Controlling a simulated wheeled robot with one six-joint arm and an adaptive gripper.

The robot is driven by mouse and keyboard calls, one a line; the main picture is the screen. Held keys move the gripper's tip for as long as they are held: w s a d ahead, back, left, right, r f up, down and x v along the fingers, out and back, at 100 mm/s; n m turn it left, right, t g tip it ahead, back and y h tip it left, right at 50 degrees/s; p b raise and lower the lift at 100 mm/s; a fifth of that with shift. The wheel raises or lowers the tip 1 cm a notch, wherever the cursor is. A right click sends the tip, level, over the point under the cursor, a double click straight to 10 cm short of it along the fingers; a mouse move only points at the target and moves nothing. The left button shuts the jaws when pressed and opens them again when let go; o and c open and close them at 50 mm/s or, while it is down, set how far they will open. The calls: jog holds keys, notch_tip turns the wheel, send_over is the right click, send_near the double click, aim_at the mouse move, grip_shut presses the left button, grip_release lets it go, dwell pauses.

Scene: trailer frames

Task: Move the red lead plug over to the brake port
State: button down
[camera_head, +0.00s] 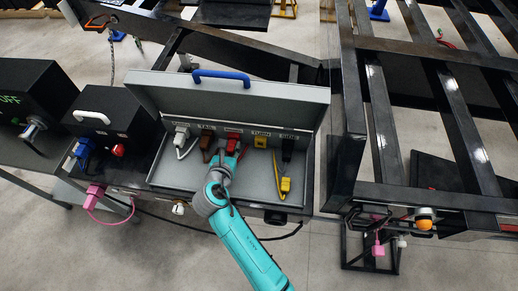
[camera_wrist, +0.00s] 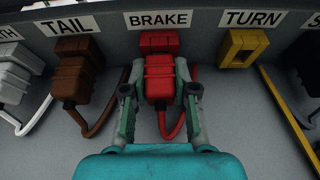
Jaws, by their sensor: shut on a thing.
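The red lead plug (camera_wrist: 160,80) is between the fingers of my gripper (camera_wrist: 160,93), which is shut on it. The plug lies in line with the red brake port (camera_wrist: 158,42), under the BRAKE label, and its upper end meets the port. I cannot tell how deep it sits. A red lead (camera_wrist: 174,133) loops from the plug's lower end up to the right. In the head view my gripper (camera_head: 226,162) reaches into the open grey box (camera_head: 170,172) and partly hides the plug.
A brown plug (camera_wrist: 72,82) sits at the TAIL port on the left, with a white plug (camera_wrist: 14,75) beyond it. The yellow TURN port (camera_wrist: 240,48) is empty, and a yellow plug (camera_head: 285,186) lies lower right. The box's raised lid (camera_head: 230,105) stands behind.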

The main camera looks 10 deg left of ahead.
jog(key=shift+w, duration=0.1)
jog(key=c, duration=0.8)
grip_release()
jog(key=v, duration=1.2)
